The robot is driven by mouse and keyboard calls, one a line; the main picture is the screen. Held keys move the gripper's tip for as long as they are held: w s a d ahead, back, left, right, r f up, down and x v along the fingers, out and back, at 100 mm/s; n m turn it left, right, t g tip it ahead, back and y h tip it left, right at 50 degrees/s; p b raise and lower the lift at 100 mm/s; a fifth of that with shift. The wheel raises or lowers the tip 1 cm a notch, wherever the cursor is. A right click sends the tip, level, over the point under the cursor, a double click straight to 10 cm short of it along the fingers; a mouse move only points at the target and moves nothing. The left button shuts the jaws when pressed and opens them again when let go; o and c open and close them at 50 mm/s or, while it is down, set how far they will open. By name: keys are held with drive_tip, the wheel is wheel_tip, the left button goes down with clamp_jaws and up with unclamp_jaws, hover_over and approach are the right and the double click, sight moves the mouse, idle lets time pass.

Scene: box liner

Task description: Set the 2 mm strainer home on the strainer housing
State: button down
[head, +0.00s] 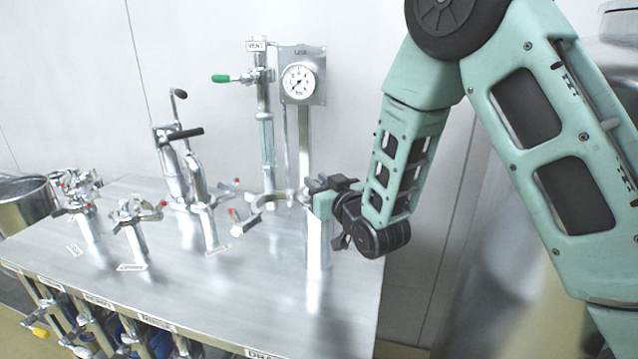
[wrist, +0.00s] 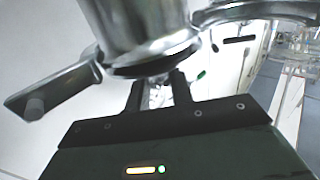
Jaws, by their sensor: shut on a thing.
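My gripper (head: 322,188) is at the right end of the steel table, at the top of an upright bright metal cylinder (head: 318,245). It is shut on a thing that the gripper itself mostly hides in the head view. In the wrist view my gripper's fingers (wrist: 158,92) meet the underside of a round metal flanged body (wrist: 140,30). I take the held thing to be the strainer, but its mesh is not visible. Whether the cylinder is the strainer housing, and whether the held thing touches it, I cannot tell.
An open clamp with a red-tipped handle (head: 268,202) is just left of my gripper. A pressure gauge (head: 299,82) and a green-handled vent valve (head: 240,77) rise behind. Several metal fittings stand farther left on the table (head: 180,285). The table's front right is clear.

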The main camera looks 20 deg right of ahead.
drive_tip(key=shift+f+b, duration=0.3)
drive_tip(key=shift+b, duration=0.2)
drive_tip(key=c, duration=1.1)
unclamp_jaws()
drive_tip(key=shift+c, duration=0.2)
drive_tip(key=shift+f, duration=0.1)
drive_tip(key=shift+s, duration=0.1)
